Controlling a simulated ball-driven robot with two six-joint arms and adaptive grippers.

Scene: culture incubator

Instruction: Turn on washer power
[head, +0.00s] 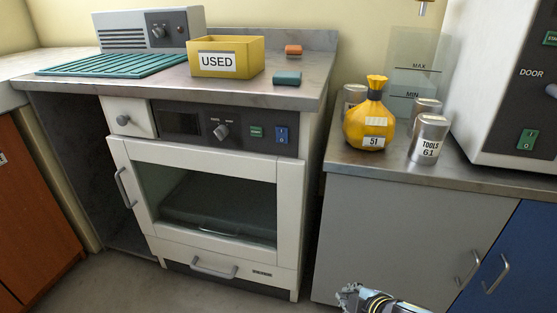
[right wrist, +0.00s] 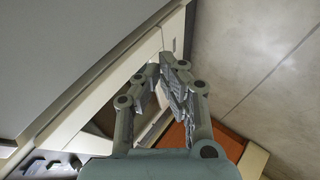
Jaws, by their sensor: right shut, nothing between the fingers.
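No label in view reads washer. A white under-counter appliance (head: 215,257) with a glass front door stands at the left, its door shut. Its dark panel holds a knob (head: 221,131), a green button (head: 256,132) and a blue rocker switch (head: 281,135) marked with I and 0. A white machine (head: 480,105) at the right edge has a dark panel with DOOR lettering and a green rocker switch (head: 526,140). My right gripper (head: 350,297) is low in front of the grey cabinet, apart from both machines. In the right wrist view its fingers (right wrist: 168,66) are shut and empty. My left gripper is not in view.
A yellow USED bin (head: 226,58), a teal mat (head: 112,63) and a grey control box stand on the left counter. A yellow bag (head: 370,122) and metal canisters (head: 429,138) stand on the right counter. The floor before the appliance is clear.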

